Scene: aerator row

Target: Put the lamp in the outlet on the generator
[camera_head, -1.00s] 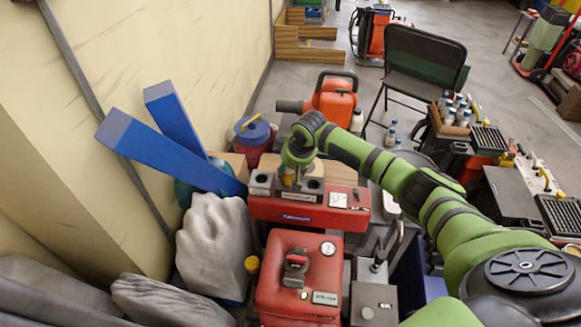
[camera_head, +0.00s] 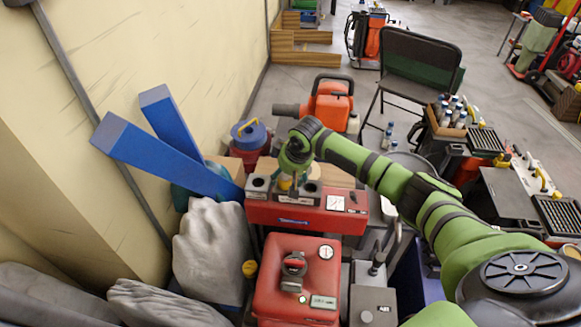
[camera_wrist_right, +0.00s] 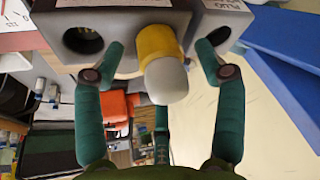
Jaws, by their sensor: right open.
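The lamp (camera_wrist_right: 162,60) has a yellow body and a pale rounded tip. It stands at the middle of the row of grey outlet blocks on the red generator (camera_head: 262,213). In the wrist view, one dark outlet hole (camera_wrist_right: 84,40) shows left of the lamp and another (camera_wrist_right: 219,36) right of it. My right gripper (camera_wrist_right: 160,50) is open, with its green fingers on either side of the lamp and gaps between them and it. In the head view, my right gripper (camera_head: 288,180) hangs over the outlets and partly hides the lamp. The lamp's base is hidden. My left gripper is not in view.
A red fuel-tank machine (camera_head: 270,275) stands in front of the generator. Blue beams (camera_head: 165,160) lean at the wall on the left, above a grey sack (camera_head: 210,250). An orange machine (camera_head: 328,100) is behind. A folding chair (camera_head: 420,60) stands further back on open floor.

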